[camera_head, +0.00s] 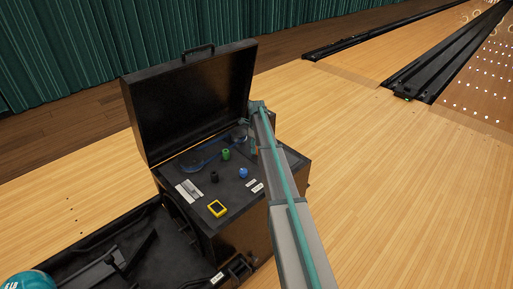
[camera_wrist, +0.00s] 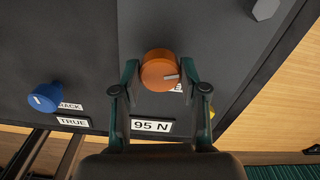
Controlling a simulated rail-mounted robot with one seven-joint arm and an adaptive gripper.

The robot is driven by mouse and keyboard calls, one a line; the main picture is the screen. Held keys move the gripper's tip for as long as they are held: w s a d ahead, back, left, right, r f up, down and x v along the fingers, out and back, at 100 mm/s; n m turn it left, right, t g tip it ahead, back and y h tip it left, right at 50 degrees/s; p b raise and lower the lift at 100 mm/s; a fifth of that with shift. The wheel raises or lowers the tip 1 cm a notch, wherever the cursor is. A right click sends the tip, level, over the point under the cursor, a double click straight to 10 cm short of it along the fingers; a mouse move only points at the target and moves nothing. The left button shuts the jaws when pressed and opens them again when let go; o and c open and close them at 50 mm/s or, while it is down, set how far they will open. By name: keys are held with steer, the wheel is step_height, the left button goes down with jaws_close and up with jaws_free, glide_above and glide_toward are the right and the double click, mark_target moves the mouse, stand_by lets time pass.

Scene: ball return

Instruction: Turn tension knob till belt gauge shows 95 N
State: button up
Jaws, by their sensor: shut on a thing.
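My gripper (camera_wrist: 160,76) is shut on the knob, one finger on each side. A white plate reading "95 N" (camera_wrist: 152,126) lies on the panel below the knob, between the fingers. Another white label beside the knob is mostly hidden by the right finger. In the head view, my arm hides most of the gripper and knob. I cannot make out a belt gauge reading in either view.
The black machine (camera_head: 240,190) has its lid (camera_head: 190,95) open at the back. A blue knob (camera_wrist: 45,97) stands left of my gripper. A green knob (camera_head: 226,154), a black knob (camera_head: 214,177) and a yellow-framed device (camera_head: 217,208) are also on the panel.

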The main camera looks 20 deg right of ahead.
steer(key=o, duration=1.1)
steer(key=shift+o, duration=0.2)
steer(key=shift+r, duration=0.15)
step_height(320, 180, up, 12)
